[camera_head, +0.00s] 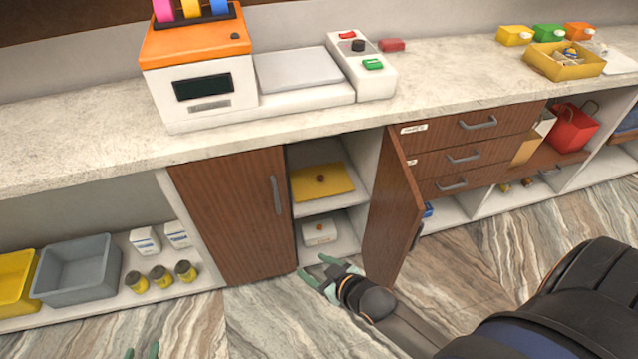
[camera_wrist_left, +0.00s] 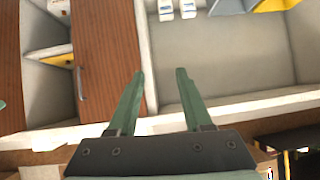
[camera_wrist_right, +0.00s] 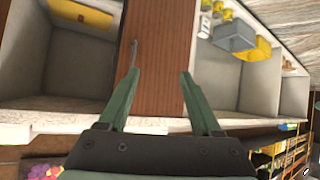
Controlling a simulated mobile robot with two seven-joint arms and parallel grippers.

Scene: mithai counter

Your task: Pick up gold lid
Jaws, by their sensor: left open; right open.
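The gold lid (camera_head: 311,187), a flat golden-yellow piece with a small brown knob, lies on the upper shelf of the open cabinet. It also shows at the top of the right wrist view (camera_wrist_right: 72,10) and partly at the left of the left wrist view (camera_wrist_left: 62,60). My right gripper (camera_head: 318,270) is open and empty, in front of the cabinet opening and apart from the lid. My left gripper (camera_head: 141,352) is open and empty. Only its fingertips show at the bottom edge of the head view.
The open wooden door (camera_head: 395,210) stands out at the opening's right side. A closed door (camera_head: 232,220) is on its left. A white lidded box (camera_head: 320,235) sits on the lower shelf. The counter (camera_head: 70,135) overhangs above. A grey bin (camera_head: 75,275) and jars stand at left.

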